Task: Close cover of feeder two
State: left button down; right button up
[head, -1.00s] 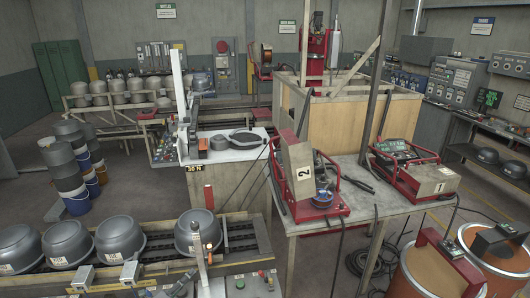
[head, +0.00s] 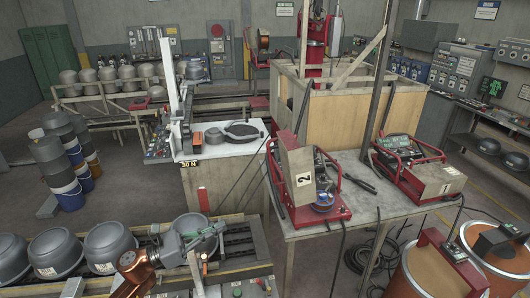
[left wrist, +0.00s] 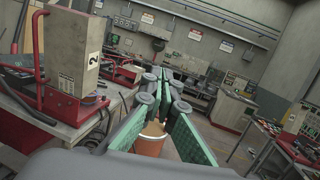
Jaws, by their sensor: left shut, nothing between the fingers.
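Feeder two (head: 322,205) is a red-framed machine on the grey table, with a wire spool (head: 323,198) at its front. Its beige cover (head: 298,172), marked 2, stands upright, so it is open. The cover also shows in the left wrist view (left wrist: 84,42), at the upper left. My left gripper (head: 217,229) is at the lower left of the head view, over the row of pots and well apart from the feeder. Its green-padded fingers (left wrist: 164,76) come together at the tips in the left wrist view, shut and empty. My right gripper is not in view.
Feeder one (head: 418,170), marked 1, stands to the right on the same table (head: 372,222). A dark post (head: 378,90) rises behind the table. Orange drums (head: 432,266) stand at the lower right. Several pots (head: 112,245) line the conveyor at the lower left.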

aim_at(297, 163)
jog(key=i, duration=1.55)
